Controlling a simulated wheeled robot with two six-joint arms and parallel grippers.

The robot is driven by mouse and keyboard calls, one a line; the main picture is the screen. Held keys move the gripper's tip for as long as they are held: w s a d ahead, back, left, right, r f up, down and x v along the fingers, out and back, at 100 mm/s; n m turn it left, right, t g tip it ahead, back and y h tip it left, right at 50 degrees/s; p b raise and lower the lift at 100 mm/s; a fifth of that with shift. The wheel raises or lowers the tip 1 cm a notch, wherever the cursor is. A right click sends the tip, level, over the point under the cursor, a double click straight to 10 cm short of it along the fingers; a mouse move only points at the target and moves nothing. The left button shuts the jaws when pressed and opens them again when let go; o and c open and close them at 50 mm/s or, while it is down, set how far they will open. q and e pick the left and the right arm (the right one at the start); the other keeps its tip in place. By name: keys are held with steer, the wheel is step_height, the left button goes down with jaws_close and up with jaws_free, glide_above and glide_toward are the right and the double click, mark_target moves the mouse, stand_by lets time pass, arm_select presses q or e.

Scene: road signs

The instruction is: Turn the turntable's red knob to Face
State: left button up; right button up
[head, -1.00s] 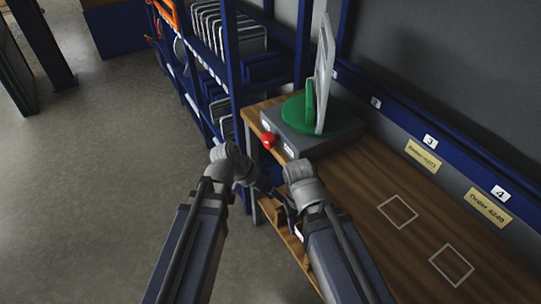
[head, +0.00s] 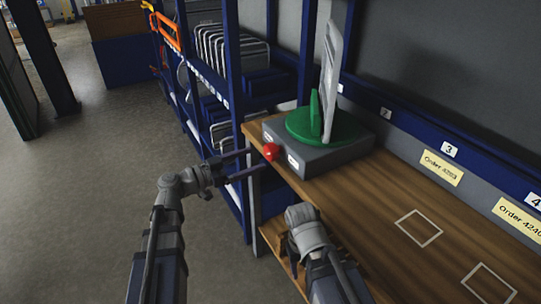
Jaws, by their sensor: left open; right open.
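The turntable is a grey box (head: 335,160) with a green disc (head: 296,128) on top, standing at the far left end of the wooden bench. A sign panel, seen nearly edge-on, stands upright on the disc against a green support. The red knob (head: 271,152) sits on the box's front left side, between two small white labels too small to read. My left gripper (head: 254,160) is open, its fingers pointing at the knob from the left; I cannot tell whether they touch it. My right gripper (head: 293,246) is low at the bench's front edge, its fingers mostly hidden.
The wooden bench (head: 375,200) has white outlined squares and is bare to the right of the turntable. Yellow order cards (head: 441,168) and number tags line the back rail. A blue rack (head: 232,70) with sign panels stands behind, left of the bench. The floor at left is clear.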

mark_target(267, 155)
arm_select(q)
steer(key=x, duration=0.7)
steer(key=c, duration=1.3)
